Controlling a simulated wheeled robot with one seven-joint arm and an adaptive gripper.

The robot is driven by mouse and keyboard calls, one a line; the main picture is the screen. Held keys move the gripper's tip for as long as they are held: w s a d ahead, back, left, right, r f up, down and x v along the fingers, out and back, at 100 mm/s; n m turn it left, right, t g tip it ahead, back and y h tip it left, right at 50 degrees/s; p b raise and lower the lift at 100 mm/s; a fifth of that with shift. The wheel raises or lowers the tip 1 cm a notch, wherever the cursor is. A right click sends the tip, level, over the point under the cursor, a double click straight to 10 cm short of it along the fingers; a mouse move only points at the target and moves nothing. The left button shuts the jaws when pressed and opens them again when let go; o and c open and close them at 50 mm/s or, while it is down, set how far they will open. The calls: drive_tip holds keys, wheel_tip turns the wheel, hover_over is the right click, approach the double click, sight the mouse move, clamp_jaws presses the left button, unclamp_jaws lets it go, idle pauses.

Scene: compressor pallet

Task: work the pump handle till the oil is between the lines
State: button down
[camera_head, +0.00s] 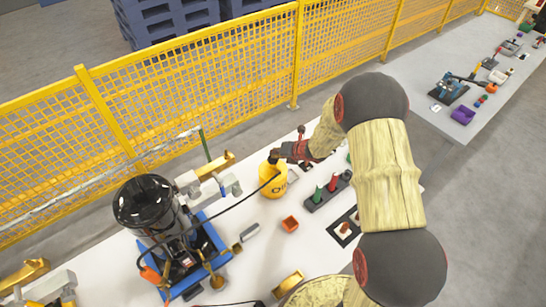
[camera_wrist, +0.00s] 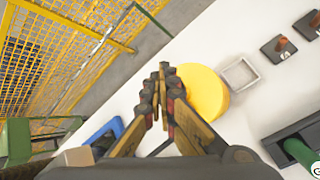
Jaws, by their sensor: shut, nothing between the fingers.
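In the head view, my gripper (camera_head: 276,156) is over the top of a yellow can (camera_head: 272,187) with dark lettering. In the wrist view, my gripper's fingers (camera_wrist: 164,92) are together and empty, and the yellow can (camera_wrist: 207,90) lies just to their right; I cannot tell whether they touch. The compressor (camera_head: 146,203), with a glossy black dome, stands on a blue base (camera_head: 214,240) at the left. A dark hose (camera_head: 235,204) runs from the can area towards it. I cannot make out a pump handle, an oil level or its lines.
An orange cup (camera_head: 290,224) and a dark holder (camera_head: 327,193) with green and red pieces stand on the white table. A small grey tray (camera_wrist: 240,74) is right of the can. A yellow mesh fence (camera_head: 200,95) runs behind the table. A thin green post (camera_head: 204,145) rises near the compressor.

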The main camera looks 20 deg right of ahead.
drive_tip(key=shift+s+f+b, duration=0.1)
drive_tip(key=shift+f+b, duration=0.6)
drive_tip(key=shift+f, duration=0.1)
idle(0.5)
drive_tip(key=shift+r, duration=0.15)
drive_tip(key=shift+r+p, duration=1.35)
drive_tip(key=shift+r, duration=0.7)
wheel_tip(320, 180, up, 5)
drive_tip(key=p, duration=0.3)
drive_tip(key=shift+f, duration=0.1)
